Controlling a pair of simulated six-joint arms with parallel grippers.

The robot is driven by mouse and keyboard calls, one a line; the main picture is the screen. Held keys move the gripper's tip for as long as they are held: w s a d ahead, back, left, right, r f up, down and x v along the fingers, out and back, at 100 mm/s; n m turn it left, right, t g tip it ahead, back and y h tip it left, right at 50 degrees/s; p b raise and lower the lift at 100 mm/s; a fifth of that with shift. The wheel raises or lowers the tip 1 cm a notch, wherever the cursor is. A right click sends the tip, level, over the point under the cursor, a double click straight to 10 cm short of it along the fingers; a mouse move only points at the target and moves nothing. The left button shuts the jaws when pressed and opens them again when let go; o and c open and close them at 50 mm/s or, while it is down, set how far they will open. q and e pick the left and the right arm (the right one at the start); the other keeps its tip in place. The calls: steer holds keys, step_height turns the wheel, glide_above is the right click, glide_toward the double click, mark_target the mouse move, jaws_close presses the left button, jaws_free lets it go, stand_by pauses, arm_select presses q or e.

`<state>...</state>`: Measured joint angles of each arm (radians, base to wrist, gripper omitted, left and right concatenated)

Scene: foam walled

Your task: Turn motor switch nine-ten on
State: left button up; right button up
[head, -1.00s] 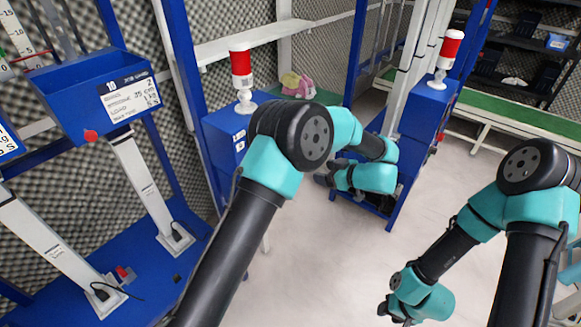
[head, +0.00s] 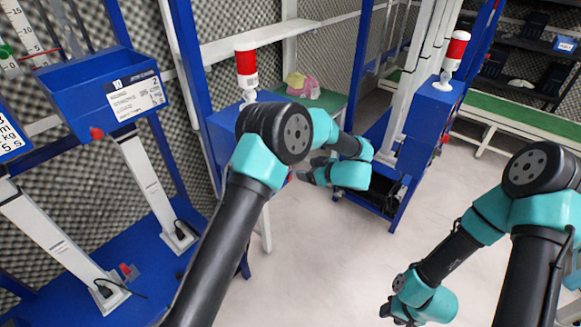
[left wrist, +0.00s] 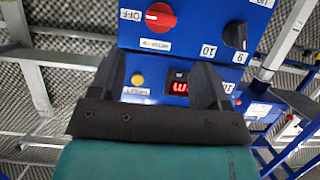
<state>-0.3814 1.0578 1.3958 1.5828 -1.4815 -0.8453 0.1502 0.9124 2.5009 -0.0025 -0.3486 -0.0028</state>
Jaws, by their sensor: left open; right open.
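In the left wrist view a red rotary knob (left wrist: 160,17) sits on a blue panel (left wrist: 190,50), with an OFF label beside it and a label below that seems to read motor. A black knob (left wrist: 235,34) is to its right, by labels 10 and 9. My left gripper (left wrist: 157,80) is open and empty; its two fingers reach toward the panel, below the red knob in the picture, apart from it. In the head view my left gripper (head: 308,174) is small beside a blue cabinet. My right gripper (head: 392,311) is low at the bottom, far from the panel.
In the head view red-and-white lamps (head: 246,66) stand on blue boxes. A blue test stand (head: 100,90) is at left. The pale floor (head: 320,260) is clear.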

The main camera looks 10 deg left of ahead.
arm_select(q)
steer(key=x, duration=0.8)
steer(key=shift+a+f, duration=0.2)
steer(key=shift+a, duration=0.1)
steer(key=shift+w, duration=0.1)
steer(key=c, duration=0.9)
